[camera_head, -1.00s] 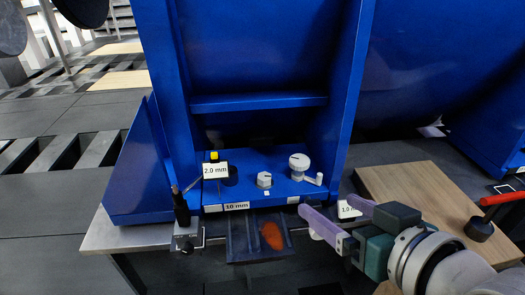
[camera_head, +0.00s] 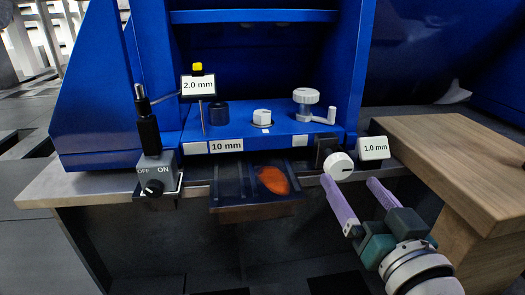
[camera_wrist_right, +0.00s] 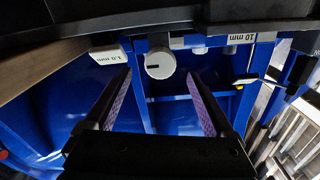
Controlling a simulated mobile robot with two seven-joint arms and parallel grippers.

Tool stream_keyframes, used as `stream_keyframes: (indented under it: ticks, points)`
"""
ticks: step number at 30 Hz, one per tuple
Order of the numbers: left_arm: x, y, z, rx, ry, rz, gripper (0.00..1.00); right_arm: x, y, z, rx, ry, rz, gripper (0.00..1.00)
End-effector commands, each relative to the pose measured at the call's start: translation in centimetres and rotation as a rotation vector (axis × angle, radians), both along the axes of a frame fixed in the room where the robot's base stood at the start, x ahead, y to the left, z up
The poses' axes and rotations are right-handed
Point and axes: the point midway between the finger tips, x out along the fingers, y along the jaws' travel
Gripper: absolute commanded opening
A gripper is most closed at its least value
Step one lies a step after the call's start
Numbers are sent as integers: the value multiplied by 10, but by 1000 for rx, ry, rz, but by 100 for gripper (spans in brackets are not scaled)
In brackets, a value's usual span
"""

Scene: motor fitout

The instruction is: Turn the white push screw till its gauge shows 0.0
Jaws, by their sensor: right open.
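The white push screw (camera_head: 340,165) is a round white knob with a dark mark, on a black block at the front right of the blue motor foot. Its gauge (camera_head: 374,148) is a tilted white display to its right, reading 1.0 mm. My right gripper (camera_head: 351,185) is open, with its two purple fingers pointing at the knob and a little below it. In the right wrist view the knob (camera_wrist_right: 160,65) shows between the spread fingertips (camera_wrist_right: 159,78), beyond them, and nothing is held. The gauge (camera_wrist_right: 110,55) shows to its left there. My left gripper is not in view.
A 2.0 mm gauge (camera_head: 198,86) stands on the left, above a magnetic base (camera_head: 156,182) marked OFF/ON. A white handwheel (camera_head: 306,97) and a white hex bolt (camera_head: 262,117) sit on the blue foot. A tray (camera_head: 230,190) holds something orange. A wooden block (camera_head: 450,145) stands at the right.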

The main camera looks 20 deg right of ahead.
Motion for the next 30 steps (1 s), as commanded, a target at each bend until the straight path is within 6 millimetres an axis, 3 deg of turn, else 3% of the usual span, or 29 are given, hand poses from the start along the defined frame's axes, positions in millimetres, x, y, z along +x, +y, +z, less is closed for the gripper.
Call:
stream_keyframes:
  ticks: [1,9,21,30]
  points:
    - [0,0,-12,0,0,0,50,11,-3,-5,0,-6,0,89]
    - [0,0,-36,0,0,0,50,52,-12,-4,1,-1,0,89]
    - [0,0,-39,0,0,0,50,61,-15,0,0,2,0,89]
    - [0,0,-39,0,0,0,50,61,-15,-1,0,2,0,55]
